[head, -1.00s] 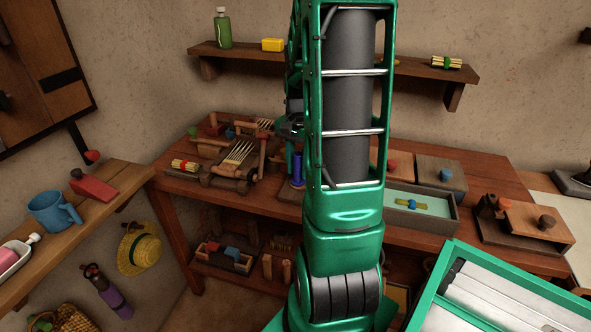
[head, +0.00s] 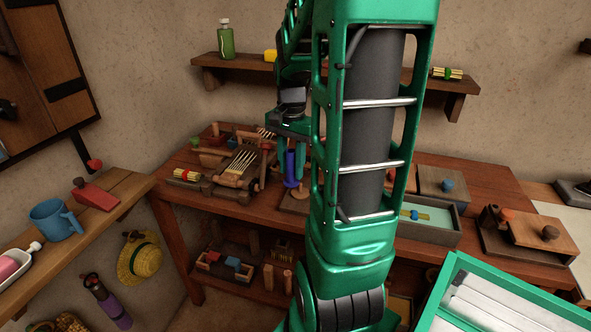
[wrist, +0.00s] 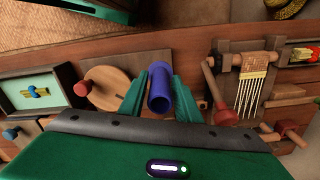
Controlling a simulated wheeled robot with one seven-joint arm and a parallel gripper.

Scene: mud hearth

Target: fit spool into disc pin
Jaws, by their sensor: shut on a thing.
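The blue-purple spool (head: 291,168) is upright between the green fingers of my gripper (head: 290,152), above the workbench. In the wrist view my gripper (wrist: 159,95) is shut on the spool (wrist: 160,100), and its hollow end faces the camera. A pale wooden disc (wrist: 108,87) lies on a dark board, just left of the spool in the wrist view.
A small loom (wrist: 250,80) and a red-headed mallet (wrist: 224,115) lie right of the spool in the wrist view. A teal-lined tray (head: 447,234) and a knobbed box (head: 540,222) stand at the bench's right. A wall shelf (head: 215,60) hangs behind.

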